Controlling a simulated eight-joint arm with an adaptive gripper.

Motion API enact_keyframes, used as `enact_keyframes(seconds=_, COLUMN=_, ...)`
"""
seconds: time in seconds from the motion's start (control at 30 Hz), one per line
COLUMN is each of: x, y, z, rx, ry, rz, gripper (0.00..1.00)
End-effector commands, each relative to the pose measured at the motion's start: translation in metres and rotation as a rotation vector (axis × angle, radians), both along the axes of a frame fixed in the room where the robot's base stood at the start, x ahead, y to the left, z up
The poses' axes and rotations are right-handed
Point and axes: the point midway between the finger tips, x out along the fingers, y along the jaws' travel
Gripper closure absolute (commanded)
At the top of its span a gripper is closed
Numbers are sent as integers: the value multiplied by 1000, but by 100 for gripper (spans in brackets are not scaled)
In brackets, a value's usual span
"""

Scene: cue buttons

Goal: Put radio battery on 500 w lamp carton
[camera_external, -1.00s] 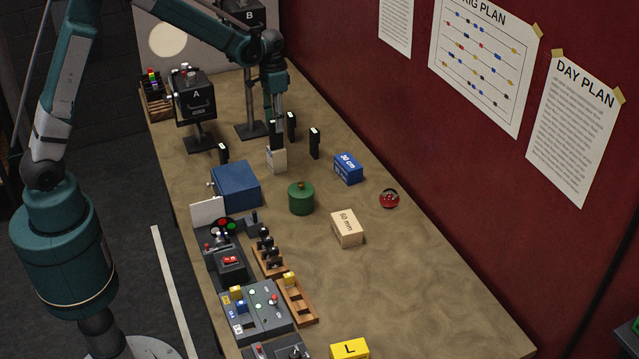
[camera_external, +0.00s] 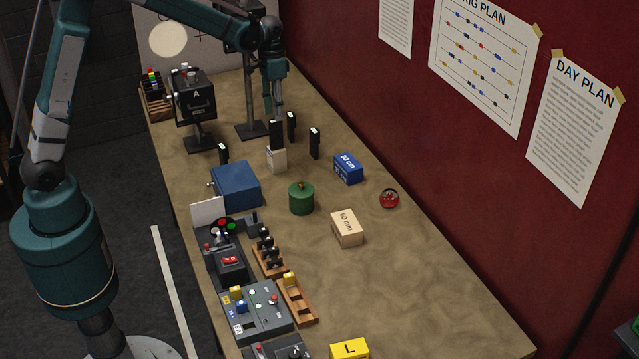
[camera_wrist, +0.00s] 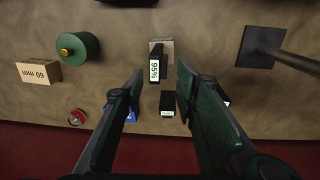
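My gripper (camera_external: 278,111) is just above the battery. In the wrist view its fingers are apart on either side of the battery, with gaps visible, and hold nothing.
A stand base (camera_external: 250,130) is behind left. A blue box (camera_external: 348,168), green pot (camera_external: 301,198) and blue case (camera_external: 237,186) are nearer. The right front table is clear.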

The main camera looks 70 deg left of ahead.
Motion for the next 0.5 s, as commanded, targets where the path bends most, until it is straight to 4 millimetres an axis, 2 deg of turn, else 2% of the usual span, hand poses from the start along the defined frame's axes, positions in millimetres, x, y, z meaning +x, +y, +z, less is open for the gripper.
enact_keyframes(seconds=0.33, x=-1, y=-1, z=1, rx=1, ry=-1, rz=0, gripper=70)
enact_keyframes(seconds=0.5, x=-6, y=-5, z=9, rx=4, ry=-12, rz=0, gripper=70)
